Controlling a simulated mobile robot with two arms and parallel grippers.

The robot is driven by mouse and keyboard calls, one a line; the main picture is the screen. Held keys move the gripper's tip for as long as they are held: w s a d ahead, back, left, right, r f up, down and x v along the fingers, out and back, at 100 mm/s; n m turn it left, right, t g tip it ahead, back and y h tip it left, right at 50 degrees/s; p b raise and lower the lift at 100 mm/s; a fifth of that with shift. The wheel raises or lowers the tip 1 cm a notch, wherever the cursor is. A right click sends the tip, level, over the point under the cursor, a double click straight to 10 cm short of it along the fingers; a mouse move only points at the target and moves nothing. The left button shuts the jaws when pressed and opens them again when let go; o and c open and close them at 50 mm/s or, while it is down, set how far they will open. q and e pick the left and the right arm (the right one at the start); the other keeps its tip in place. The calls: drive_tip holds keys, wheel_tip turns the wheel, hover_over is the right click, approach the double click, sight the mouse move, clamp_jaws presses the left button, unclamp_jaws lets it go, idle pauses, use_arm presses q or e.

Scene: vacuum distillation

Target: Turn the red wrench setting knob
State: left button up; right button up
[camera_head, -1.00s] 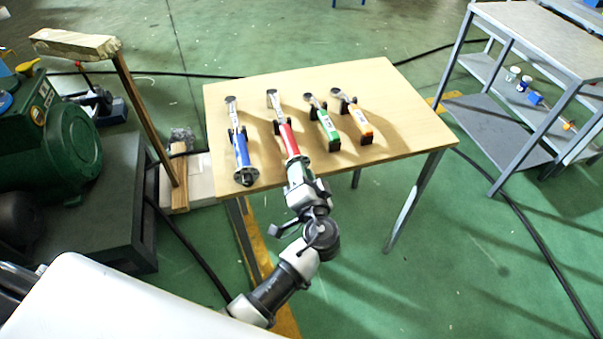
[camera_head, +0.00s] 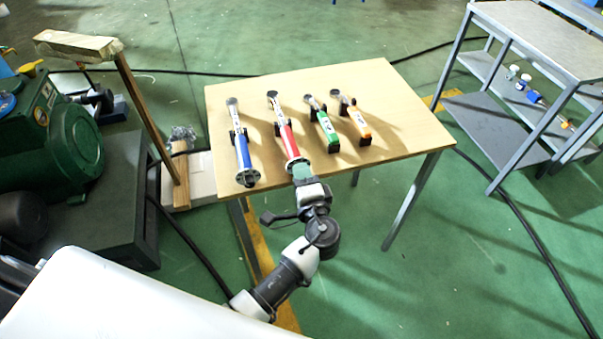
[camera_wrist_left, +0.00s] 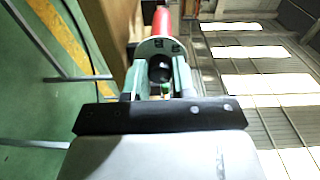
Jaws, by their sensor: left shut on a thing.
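The red wrench (camera_head: 288,140) lies in holders on the wooden table, its handle end toward me. Its round end with the setting knob also shows in the left wrist view (camera_wrist_left: 160,48). My left gripper (camera_head: 300,172) is at this near end, at the table's front edge. In the left wrist view its two fingers (camera_wrist_left: 159,78) stand on either side of a dark round knob (camera_wrist_left: 160,70) and are shut on it. The fingertips partly hide the knob. My right gripper is in neither view.
A blue wrench (camera_head: 242,150) lies left of the red one; a green wrench (camera_head: 327,127) and an orange wrench (camera_head: 358,122) lie to its right. The right part of the wooden table (camera_head: 410,125) is clear. A grey shelf (camera_head: 485,125) stands at the right.

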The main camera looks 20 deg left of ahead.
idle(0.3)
use_arm(q)
drive_tip(key=o, duration=0.6)
drive_tip(key=shift+o, duration=0.2)
drive_tip(key=b+v, duration=0.1)
drive_tip(key=v, duration=0.9)
drive_tip(key=shift+s+d, duration=0.25)
drive_tip(key=shift+s, duration=0.1)
